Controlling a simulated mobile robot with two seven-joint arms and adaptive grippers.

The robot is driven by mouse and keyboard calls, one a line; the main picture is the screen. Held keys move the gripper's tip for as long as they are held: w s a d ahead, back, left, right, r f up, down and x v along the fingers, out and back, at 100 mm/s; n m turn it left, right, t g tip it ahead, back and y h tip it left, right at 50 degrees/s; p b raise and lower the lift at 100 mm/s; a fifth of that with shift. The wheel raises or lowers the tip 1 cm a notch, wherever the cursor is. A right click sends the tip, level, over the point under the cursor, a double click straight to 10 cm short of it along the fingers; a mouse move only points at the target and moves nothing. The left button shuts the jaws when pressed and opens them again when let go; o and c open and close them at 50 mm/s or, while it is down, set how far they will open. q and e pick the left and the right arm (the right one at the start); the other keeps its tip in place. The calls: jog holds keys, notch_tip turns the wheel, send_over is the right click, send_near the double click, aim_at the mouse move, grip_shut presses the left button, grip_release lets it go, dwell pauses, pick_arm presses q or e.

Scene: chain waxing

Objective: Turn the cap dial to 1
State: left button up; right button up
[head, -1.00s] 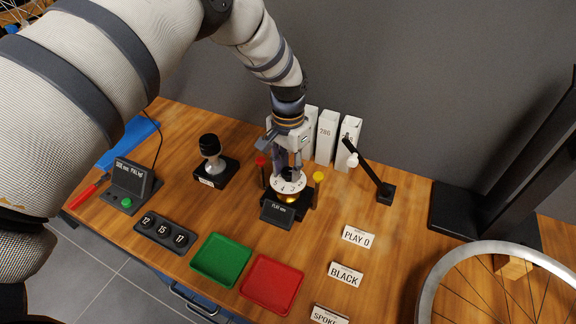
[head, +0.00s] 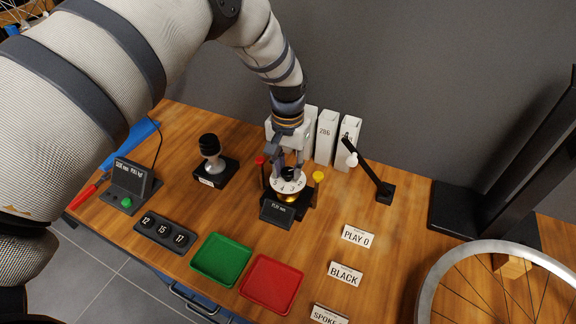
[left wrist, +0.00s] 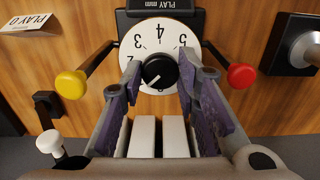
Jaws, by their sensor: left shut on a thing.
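The cap dial (head: 287,185) is a white numbered disc with a black knob, on a black stand with a small display. In the left wrist view the black knob (left wrist: 160,70) sits between the two fingers of my left gripper (left wrist: 160,82). A pale mark on the knob points to the lower left. Figures 2, 3, 4 and 5 show on the disc; a 1 is not visible, and the fingers cover part of the disc. In the head view my left gripper (head: 287,169) comes down from above, shut on the knob. My right gripper is not in view.
Red (head: 260,161) and yellow (head: 318,177) knobs flank the dial stand. White boxes (head: 327,135) and a black arm with a white tip (head: 367,168) stand behind and right. Green (head: 221,260) and red (head: 272,284) trays lie in front.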

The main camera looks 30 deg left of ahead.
aim_at(288, 171)
pick_arm(q)
jog(key=o, duration=1.2)
jog(key=shift+c, duration=0.2)
notch_tip(288, 171, up, 12)
